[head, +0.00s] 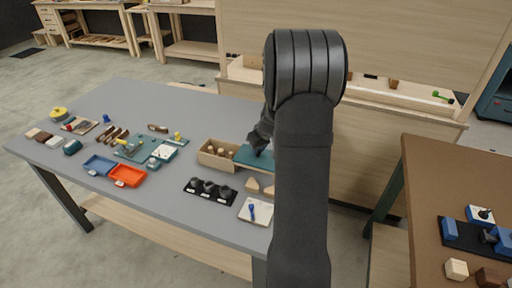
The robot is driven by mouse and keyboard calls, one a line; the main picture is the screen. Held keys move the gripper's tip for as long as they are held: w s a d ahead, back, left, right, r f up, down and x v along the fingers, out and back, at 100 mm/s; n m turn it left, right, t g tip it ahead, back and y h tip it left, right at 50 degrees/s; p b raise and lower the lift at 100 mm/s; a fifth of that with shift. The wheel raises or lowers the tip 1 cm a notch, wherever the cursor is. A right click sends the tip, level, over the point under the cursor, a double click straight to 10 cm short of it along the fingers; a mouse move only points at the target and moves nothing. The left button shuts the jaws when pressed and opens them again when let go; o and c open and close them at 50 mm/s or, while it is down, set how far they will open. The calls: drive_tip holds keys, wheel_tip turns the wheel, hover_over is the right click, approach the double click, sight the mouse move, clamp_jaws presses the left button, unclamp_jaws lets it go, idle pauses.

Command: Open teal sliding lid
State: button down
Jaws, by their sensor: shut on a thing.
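The teal sliding lid (258,160) shows just right of the wooden box (214,157) on the grey table. The left part of the box is uncovered, and round wooden pieces (222,152) show inside it. My gripper (257,149) is at the lid, shut on it, with its fingertips small and dark in this view. The right end of the lid is hidden behind my arm. I cannot tell how far the lid still overlaps the box.
A black tray (210,191) with dark knobs and a white pad (256,211) with a blue tool lie in front of the box. Blue (99,165) and orange (127,175) bins stand to the left. The back of the grey table (190,102) is clear.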

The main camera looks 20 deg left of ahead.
drive_tip(key=c, duration=1.2)
unclamp_jaws()
drive_tip(key=shift+c, duration=0.2)
drive_tip(key=shift+r, duration=0.15)
drive_tip(key=v, duration=1.7)
drive_tip(key=shift+a, duration=0.1)
drive_tip(key=x, duration=1.7)
